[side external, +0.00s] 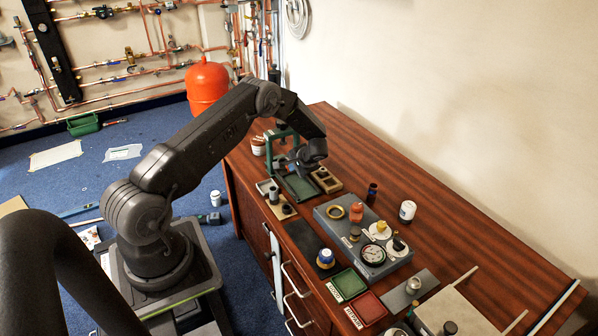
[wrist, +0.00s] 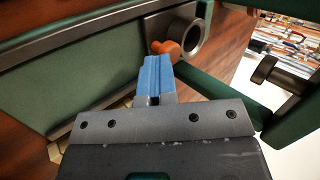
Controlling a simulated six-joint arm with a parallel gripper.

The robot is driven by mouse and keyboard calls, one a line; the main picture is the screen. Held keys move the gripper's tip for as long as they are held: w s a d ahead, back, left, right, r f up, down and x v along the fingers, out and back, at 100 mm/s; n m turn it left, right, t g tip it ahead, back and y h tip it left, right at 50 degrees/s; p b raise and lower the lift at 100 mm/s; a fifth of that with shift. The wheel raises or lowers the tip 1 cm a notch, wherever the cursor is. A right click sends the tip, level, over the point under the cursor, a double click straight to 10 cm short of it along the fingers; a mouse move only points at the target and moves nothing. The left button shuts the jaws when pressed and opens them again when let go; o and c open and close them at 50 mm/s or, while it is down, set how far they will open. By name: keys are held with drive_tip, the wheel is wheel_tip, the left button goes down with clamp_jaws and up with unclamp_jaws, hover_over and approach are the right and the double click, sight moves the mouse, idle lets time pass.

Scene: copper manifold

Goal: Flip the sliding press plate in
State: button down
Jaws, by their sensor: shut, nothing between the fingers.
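A green press frame (side external: 270,152) stands on the wooden bench beneath the end of my arm. In the wrist view a grey plate with a round ring (wrist: 188,38) sits at the green frame (wrist: 215,92); it looks like the sliding press plate. An orange knob (wrist: 168,47) sits beside the ring. My gripper (wrist: 155,62) has its blue fingers shut and empty, with the tips just short of the knob or touching it; I cannot tell which. In the side external view my gripper (side external: 284,162) is small and partly hidden at the press.
A green-edged tray (side external: 299,188) lies below the press. A grey fixture block (side external: 335,225) with a gauge (side external: 373,255) stands to the right. Green (side external: 349,283) and red (side external: 369,307) trays sit near the front edge. The bench's back right is clear.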

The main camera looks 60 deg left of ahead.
drive_tip(key=shift+a, duration=0.15)
drive_tip(key=shift+d, duration=0.5)
drive_tip(key=d, duration=0.3)
drive_tip(key=shift+w+r, duration=0.35)
drive_tip(key=s+v, duration=0.1)
drive_tip(key=v, duration=0.9)
drive_tip(key=shift+w, duration=0.4)
drive_tip(key=shift+d, duration=0.15)
drive_tip(key=s+d+r+t+h, duration=0.1)
drive_tip(key=s+d+r, duration=0.25)
drive_tip(key=r, duration=0.35)
drive_tip(key=s+d+r+t+h, duration=0.1)
drive_tip(key=s+d+r, duration=0.1)
drive_tip(key=d+r, duration=0.4)
drive_tip(key=s+d+r+t+h, duration=0.1)
drive_tip(key=s+d+r, duration=0.25)
drive_tip(key=r, duration=0.55)
drive_tip(key=s+d+r+m+t+h, duration=0.1)
drive_tip(key=s+d+r+t+h, duration=0.1)
drive_tip(key=s+d, duration=0.4)
drive_tip(key=s+d+r+t+h, duration=0.2)
drive_tip(key=s+d, duration=0.4)
drive_tip(key=s, duration=0.7)
wheel_tip(320, 180, up, 2)
drive_tip(key=shift+d+m+h, duration=0.2)
drive_tip(key=shift+m+h, duration=0.2)
drive_tip(key=shift+h, duration=0.2)
